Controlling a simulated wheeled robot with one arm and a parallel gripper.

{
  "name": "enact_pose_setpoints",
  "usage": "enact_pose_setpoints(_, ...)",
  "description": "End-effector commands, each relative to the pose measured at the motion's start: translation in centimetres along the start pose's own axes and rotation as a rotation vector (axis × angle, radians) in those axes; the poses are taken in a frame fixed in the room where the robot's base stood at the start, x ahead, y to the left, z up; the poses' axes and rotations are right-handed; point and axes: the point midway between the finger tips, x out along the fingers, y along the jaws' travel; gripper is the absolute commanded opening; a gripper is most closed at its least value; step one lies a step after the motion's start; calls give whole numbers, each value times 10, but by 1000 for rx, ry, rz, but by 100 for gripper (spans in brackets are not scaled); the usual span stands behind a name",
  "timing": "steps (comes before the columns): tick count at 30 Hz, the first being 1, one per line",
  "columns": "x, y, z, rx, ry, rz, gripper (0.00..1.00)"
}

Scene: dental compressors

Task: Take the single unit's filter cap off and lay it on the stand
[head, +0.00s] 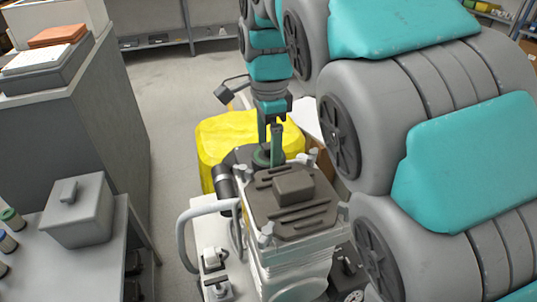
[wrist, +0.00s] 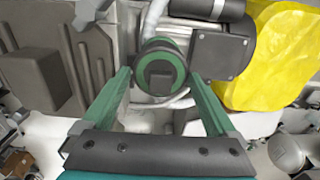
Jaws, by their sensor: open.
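The filter cap (wrist: 160,70) is a round green-rimmed part with a dark square grip in its middle, on the single compressor unit (head: 290,205). In the head view its green edge (head: 262,157) shows behind the ribbed dark top, partly hidden by my gripper. My gripper (head: 270,140) points down over it. In the wrist view my gripper's green fingers (wrist: 160,80) are spread, one on each side of the cap; I cannot tell whether they touch it. A grey table at left (head: 105,262) may be the stand.
A lidded grey box (head: 78,212) and small jars (head: 12,219) are on the left table. A yellow bag-like object (head: 222,140) is behind the unit. Floor (head: 165,110) is clear between the cabinet and the yellow object.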

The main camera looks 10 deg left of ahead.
Motion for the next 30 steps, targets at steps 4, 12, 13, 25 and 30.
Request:
enact_pose_setpoints(4,1,0,0,0,0,-2,93)
enact_pose_setpoints(12,0,0,0,0,0,-2,70)
enact_pose_setpoints(13,0,0,0,0,0,-2,67)
enact_pose_setpoints(25,0,0,0,0,1,-2,32)
enact_pose_setpoints(30,-1,0,0,0,0,-3,31)
